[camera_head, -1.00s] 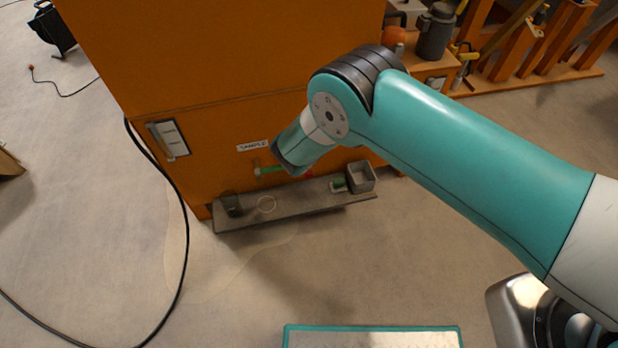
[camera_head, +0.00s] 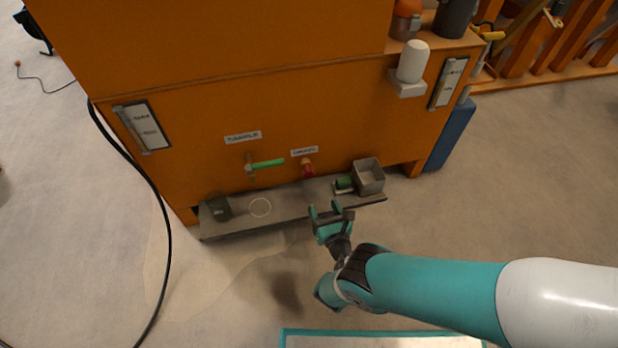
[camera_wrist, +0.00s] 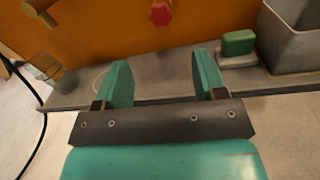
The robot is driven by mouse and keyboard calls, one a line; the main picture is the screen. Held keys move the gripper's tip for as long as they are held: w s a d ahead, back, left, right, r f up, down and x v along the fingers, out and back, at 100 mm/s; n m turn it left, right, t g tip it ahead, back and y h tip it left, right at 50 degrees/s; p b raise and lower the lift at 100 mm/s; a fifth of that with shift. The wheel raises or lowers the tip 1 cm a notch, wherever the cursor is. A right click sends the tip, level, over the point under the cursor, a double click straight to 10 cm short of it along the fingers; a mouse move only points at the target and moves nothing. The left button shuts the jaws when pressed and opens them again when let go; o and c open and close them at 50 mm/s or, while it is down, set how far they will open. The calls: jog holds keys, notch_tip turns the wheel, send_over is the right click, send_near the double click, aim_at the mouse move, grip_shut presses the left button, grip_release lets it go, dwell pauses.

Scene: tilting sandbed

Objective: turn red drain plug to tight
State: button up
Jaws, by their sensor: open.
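The red drain plug (camera_head: 308,170) sticks out low on the front of the orange cabinet, under a small label.
A green-handled tap (camera_head: 266,163) is left of the plug. A black cable (camera_head: 165,240) lies at left.

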jog(key=b, duration=0.6)
send_near(310, 175)
jog(key=shift+w+a+f, duration=0.15)
jog(key=shift+w+a, duration=0.1)
jog(key=shift+w, duration=0.25)
jog(key=shift+w+a+f, duration=0.15)
jog(key=shift+w+a, duration=0.1)
jog(key=shift+w, duration=0.25)
jog(key=b+x, duration=0.2)
jog(key=b, duration=0.1)
jog(key=shift+w+b, duration=0.15)
jog(key=shift+b, duration=0.2)
jog(key=b+x, duration=0.1)
jog(key=x, duration=0.1)
jog(key=b+x, duration=0.1)
jog(key=x, duration=0.1)
jog(key=b+x, duration=0.2)
jog(key=shift+r, duration=0.4)
jog(key=shift+c, duration=0.2)
jog(key=c, duration=0.9)
